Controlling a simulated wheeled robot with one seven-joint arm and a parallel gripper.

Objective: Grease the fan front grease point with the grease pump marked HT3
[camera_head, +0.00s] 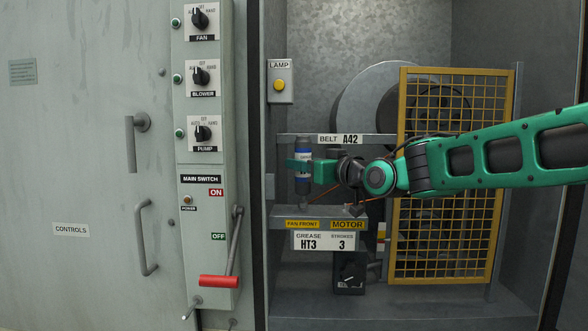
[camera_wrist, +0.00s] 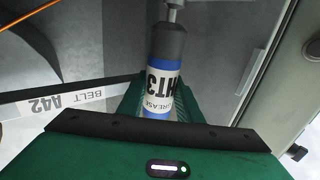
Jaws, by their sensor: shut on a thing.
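My gripper (camera_head: 303,169) is shut on the grease pump (camera_head: 303,153), a blue and white cylinder with a dark end. In the wrist view the grease pump (camera_wrist: 163,75) reads GREASE HT3. It stands about upright above the shelf (camera_head: 285,210) with the yellow FAN FRONT label (camera_head: 302,224). A plate under that label reads GREASE HT3, STROKES 3 (camera_head: 323,241). The pump's lower tip is near the left part of the shelf. I cannot tell whether it touches the fan front grease point, which is not clearly visible.
A yellow mesh guard (camera_head: 403,110) stands at the right in front of the wheels. A bar with the label BELT A42 (camera_head: 340,139) runs behind the pump. The control panel (camera_head: 207,170) with its red-handled lever (camera_head: 219,281) is at the left.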

